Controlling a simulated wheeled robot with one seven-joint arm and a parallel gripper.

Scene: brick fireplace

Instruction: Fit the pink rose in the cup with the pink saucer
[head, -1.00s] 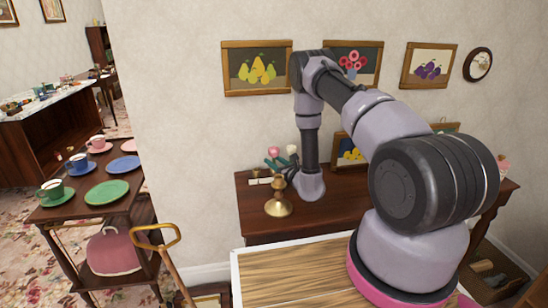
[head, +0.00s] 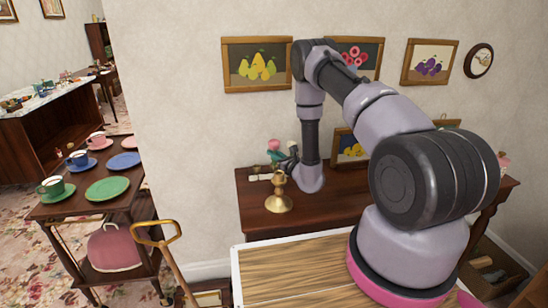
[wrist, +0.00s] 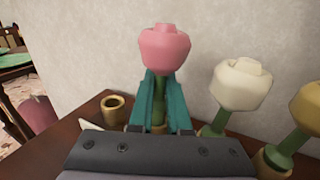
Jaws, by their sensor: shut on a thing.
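The pink rose (wrist: 164,50) stands upright in the wrist view, its green stem between the teal fingers of my gripper (wrist: 160,95). My gripper is shut on the stem just below the bloom. In the head view the rose (head: 273,144) and my gripper (head: 278,157) are above the dark wooden table by the wall. The lower end of the stem is hidden behind the gripper body. The pink cup (head: 97,138) stands on its pink saucer (head: 108,145) on the small wooden cart at left.
A white rose (wrist: 241,84) and a yellow rose (wrist: 308,105) stand close on the right. A small brass holder (wrist: 115,106) is at left. A brass candlestick (head: 279,195) stands near my gripper. Blue and green cups and plates share the cart (head: 125,204). A gold-handled stick (head: 168,250) rises between.

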